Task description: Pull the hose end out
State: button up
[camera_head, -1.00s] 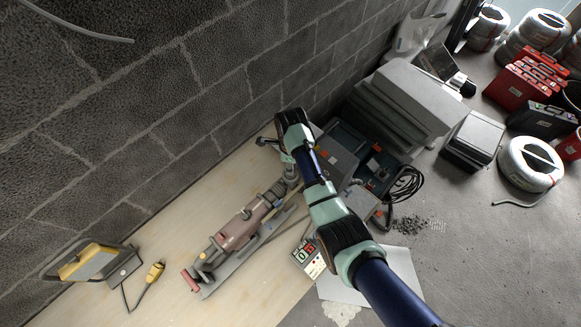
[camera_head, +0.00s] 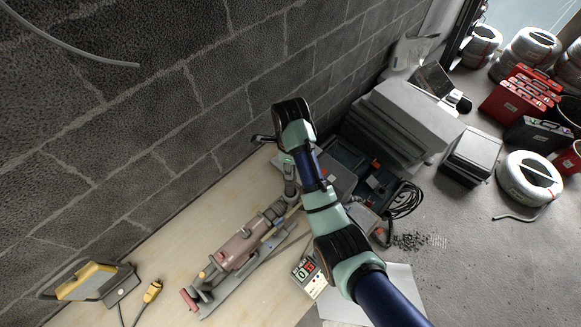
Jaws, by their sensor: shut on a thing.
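My gripper (camera_head: 291,188) hangs below my wrist, over the pale wooden board and close to the front end of a pinkish-brown power tool (camera_head: 240,249). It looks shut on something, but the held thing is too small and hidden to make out. A grey hose (camera_head: 72,47) shows at the top left against the block wall, its free end pointing right, far from my gripper. A white conduit reel (camera_head: 528,178) lies on the floor at the right. A loose grey hose end (camera_head: 515,217) sticks out from under it, also apart from my gripper.
A yellow work lamp (camera_head: 86,281) and a yellow plug (camera_head: 153,290) are at the lower left. Grey stacked boxes (camera_head: 405,118) stand behind my arm by the wall (camera_head: 150,120). Red cases (camera_head: 515,95) and more reels (camera_head: 532,48) fill the upper right.

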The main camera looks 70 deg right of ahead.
jog(key=shift+r+p, duration=2.2)
jog(key=shift+p, duration=0.3)
